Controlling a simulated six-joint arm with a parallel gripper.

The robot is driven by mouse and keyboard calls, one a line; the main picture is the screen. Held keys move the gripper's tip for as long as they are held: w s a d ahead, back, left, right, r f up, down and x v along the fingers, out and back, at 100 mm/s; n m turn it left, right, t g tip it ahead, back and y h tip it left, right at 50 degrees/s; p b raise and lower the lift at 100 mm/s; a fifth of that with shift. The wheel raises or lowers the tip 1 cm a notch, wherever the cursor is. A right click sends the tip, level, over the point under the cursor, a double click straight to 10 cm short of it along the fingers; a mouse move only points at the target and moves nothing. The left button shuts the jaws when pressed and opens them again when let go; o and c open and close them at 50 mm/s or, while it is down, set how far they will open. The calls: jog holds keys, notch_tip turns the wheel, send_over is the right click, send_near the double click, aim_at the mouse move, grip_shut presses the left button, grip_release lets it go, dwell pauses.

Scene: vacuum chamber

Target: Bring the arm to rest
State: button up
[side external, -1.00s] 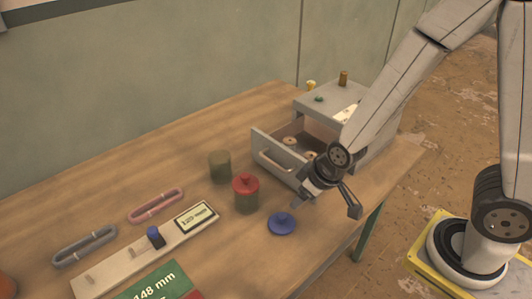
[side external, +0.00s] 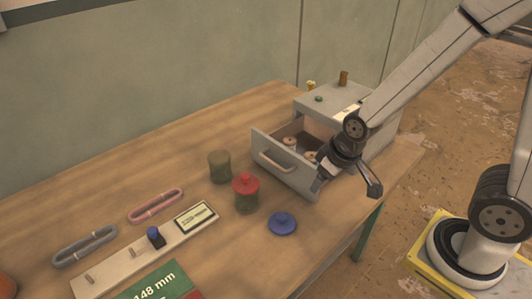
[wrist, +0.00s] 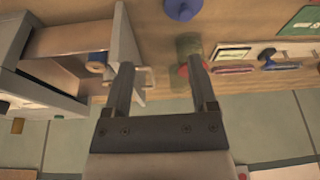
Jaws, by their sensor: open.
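My gripper (side external: 346,184) is open and empty, above the right part of the table in front of the grey drawer unit. Its two fingers are spread apart in the wrist view (wrist: 160,63). The drawer (side external: 272,162) is pulled out, with several round tan pieces (side external: 289,141) inside; my gripper hides part of its right end. A blue lid (side external: 282,223) lies on the table to the left of and below my gripper. A jar with a red lid (side external: 246,187) stands upright near it, and a dark green jar (side external: 220,166) stands behind.
The drawer unit's top (side external: 330,101) carries small knob-like items. Left on the table (side external: 120,180) are a pale board (side external: 120,262) with a blue-topped peg, pink (side external: 156,205) and grey (side external: 84,246) loops, and a green 148 mm sign (side external: 153,283). The table's back left is clear.

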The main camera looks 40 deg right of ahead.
jog(key=s+d+r, duration=0.1)
jog(key=d+r, duration=0.1)
jog(key=d, duration=0.1)
jog(key=shift+s+m+g, duration=0.4)
